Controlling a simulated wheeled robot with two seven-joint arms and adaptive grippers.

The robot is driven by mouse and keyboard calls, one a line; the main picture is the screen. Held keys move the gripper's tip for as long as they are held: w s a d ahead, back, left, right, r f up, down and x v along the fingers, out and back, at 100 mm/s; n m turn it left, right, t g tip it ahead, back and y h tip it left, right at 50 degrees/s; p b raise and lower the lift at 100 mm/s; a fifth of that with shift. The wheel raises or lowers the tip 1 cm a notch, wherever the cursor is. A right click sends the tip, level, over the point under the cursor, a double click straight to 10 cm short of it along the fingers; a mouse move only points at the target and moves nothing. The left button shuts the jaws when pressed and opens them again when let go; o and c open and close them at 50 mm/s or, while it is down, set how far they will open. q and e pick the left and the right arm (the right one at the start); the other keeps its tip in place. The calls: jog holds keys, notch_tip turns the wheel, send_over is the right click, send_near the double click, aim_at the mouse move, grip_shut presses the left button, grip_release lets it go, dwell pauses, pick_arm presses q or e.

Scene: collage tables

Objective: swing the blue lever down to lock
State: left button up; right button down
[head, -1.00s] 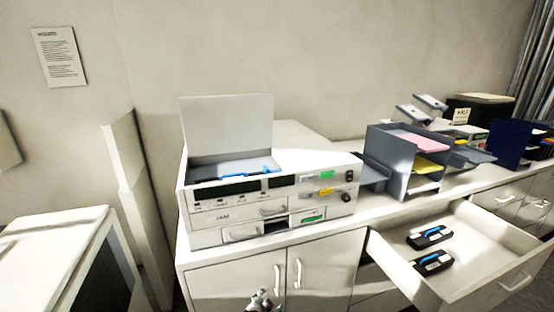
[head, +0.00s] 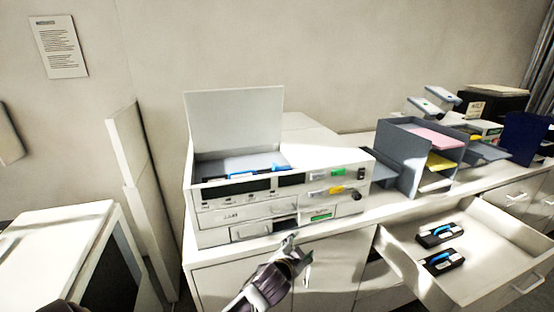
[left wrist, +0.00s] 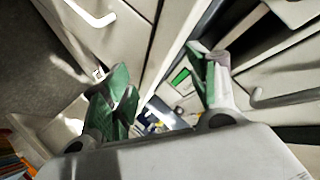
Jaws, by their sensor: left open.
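A white printer (head: 215,222) stands on the cabinet with its lid (head: 235,118) raised. Blue parts (head: 258,168) show inside its open top, one of them likely the blue lever; its exact position is too small to tell. My left gripper (head: 291,243) is in front of the printer's lower right front, below the open top and apart from the blue parts. In the left wrist view its two greenish fingers (left wrist: 165,85) are spread with nothing between them. The blue lever cannot be made out there. My right gripper is not in view.
An open drawer (head: 480,278) at the right holds two black cartridges with blue handles (head: 440,234). A grey paper tray stack (head: 397,165) stands right of the printer. A white unit (head: 50,250) is at the lower left.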

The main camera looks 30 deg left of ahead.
pick_arm(q)
jog(key=w+d+r+m+t+h, duration=0.2)
jog(key=w+r+m+t, duration=0.15)
jog(key=w+r, duration=0.4)
jog(key=w+d+r+m+g+h, duration=0.1)
jog(key=d+r+m+g+h, duration=0.4)
jog(key=r+m+h, duration=0.65)
jog(key=w+d+r+m+g+h, duration=0.1)
jog(key=d+r+m+g+h, duration=0.35)
jog(key=r+m, duration=1.05)
jog(key=s+a+r+m+g+y, duration=0.1)
jog(key=a+m+y, duration=0.3)
jog(key=a, duration=1.1)
jog(key=s+a+r+m+g+y, duration=0.1)
jog(key=s+a+m+g+y, duration=0.1)
jog(key=a+y, duration=0.7)
jog(key=a+m+g, duration=0.1)
jog(key=a+m, duration=0.1)
jog(key=a, duration=0.4)
jog(key=shift+a+r+y, duration=0.25)
jog(key=shift+a+y, duration=0.1)
jog(key=shift+y, duration=0.05)
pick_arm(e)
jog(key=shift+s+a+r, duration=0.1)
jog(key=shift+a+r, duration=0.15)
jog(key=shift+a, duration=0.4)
